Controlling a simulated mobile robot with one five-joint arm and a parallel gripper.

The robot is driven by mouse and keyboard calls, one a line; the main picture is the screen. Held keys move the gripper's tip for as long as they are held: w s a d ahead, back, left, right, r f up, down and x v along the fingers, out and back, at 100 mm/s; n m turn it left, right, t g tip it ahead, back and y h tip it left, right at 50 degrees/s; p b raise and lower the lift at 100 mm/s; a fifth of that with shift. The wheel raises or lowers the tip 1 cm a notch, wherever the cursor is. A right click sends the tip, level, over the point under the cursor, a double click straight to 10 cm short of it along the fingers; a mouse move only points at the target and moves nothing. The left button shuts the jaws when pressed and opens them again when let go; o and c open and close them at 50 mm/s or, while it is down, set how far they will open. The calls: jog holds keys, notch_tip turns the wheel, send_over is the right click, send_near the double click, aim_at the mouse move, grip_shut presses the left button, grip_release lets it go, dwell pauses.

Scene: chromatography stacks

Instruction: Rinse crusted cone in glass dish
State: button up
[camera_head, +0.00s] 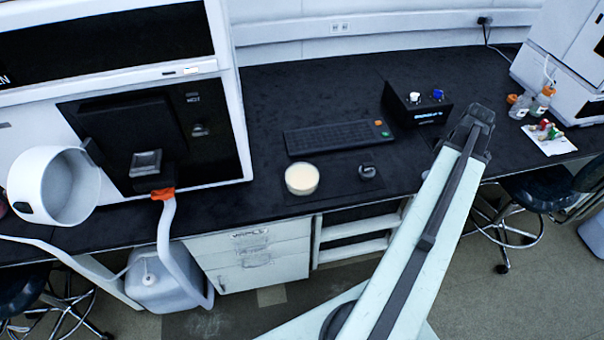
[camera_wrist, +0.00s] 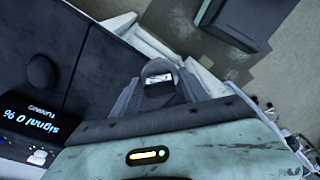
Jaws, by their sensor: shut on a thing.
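A round, cream-coloured dish (camera_head: 302,179) stands on the dark mat near the bench's front edge; I take it for the glass dish. My gripper (camera_head: 474,122) is at the end of my raised arm, to the right of the dish and apart from it. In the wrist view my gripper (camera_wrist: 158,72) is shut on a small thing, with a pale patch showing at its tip. I cannot tell if this is the crusted cone. No crust can be made out.
A large instrument (camera_head: 228,120) with a white cylinder (camera_head: 66,187) swung out stands left. Bottles (camera_head: 541,101) stand right.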

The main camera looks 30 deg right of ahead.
jog(key=shift+r+p, duration=1.95)
jog(key=shift+r, duration=0.3)
jog(key=shift+s+f, duration=0.1)
